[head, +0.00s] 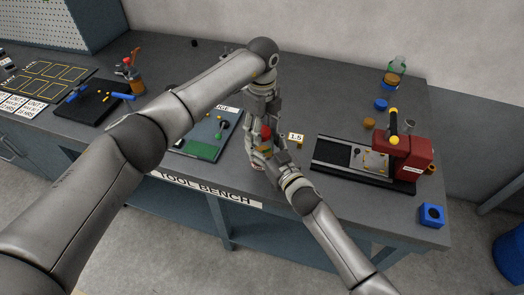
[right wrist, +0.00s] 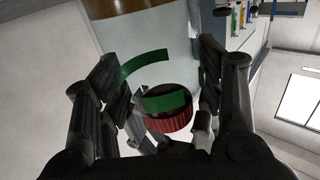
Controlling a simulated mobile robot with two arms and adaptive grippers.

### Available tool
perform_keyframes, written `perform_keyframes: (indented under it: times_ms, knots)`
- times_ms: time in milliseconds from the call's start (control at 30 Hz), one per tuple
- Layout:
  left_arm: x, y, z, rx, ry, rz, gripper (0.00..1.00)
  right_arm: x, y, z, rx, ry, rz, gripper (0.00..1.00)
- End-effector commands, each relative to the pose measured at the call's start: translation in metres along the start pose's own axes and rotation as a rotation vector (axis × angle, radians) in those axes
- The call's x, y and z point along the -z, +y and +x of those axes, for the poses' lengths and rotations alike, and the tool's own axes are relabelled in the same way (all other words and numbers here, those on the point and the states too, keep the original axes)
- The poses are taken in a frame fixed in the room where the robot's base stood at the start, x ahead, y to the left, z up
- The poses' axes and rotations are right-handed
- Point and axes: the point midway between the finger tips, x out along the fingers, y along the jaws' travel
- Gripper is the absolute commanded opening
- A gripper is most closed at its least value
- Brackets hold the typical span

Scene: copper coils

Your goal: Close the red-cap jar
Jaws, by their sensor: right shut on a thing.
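A clear jar (right wrist: 150,45) with a green label fills the middle of the right wrist view, with a brown band at the top edge. A ribbed red cap (right wrist: 178,123) shows at its lower end in that view; I cannot tell whether it is seated. My right gripper (right wrist: 160,95) is shut on the jar, fingers on both sides. In the head view the red cap (head: 265,132) shows between my two grippers. My left gripper (head: 260,118) points down over the cap from above; its fingertips are partly hidden, so its opening is unclear. My right gripper (head: 264,152) is just below.
A red machine (head: 405,157) on a black base stands to the right. Glass containers (head: 397,68), a blue piece (head: 381,104) and an amber piece (head: 369,122) are behind it. A green board (head: 204,147) and a black tray (head: 92,108) lie left. A blue block (head: 432,214) sits at the front right.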

Motion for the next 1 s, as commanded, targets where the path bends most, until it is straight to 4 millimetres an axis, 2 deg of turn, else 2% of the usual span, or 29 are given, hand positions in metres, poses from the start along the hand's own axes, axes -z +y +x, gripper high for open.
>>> perform_keyframes:
  times_ms: [367, 467, 733, 1000]
  knots:
    - [0.000, 0.000, -0.001, 0.000, 0.000, 0.000, 0.63, 0.000, 0.000, 0.000, 0.000, 0.000, 0.000, 0.00]
    - [-0.001, 0.000, -0.008, 0.001, -0.001, -0.001, 0.63, 0.000, 0.000, 0.000, 0.000, 0.000, 0.000, 0.00]
    - [-0.001, 0.000, -0.042, 0.001, -0.001, 0.000, 0.63, 0.000, 0.000, 0.000, 0.000, 0.000, 0.000, 0.00]
    - [0.000, 0.000, -0.045, 0.000, 0.000, -0.001, 0.63, 0.000, 0.000, 0.000, 0.000, 0.000, 0.000, 0.00]
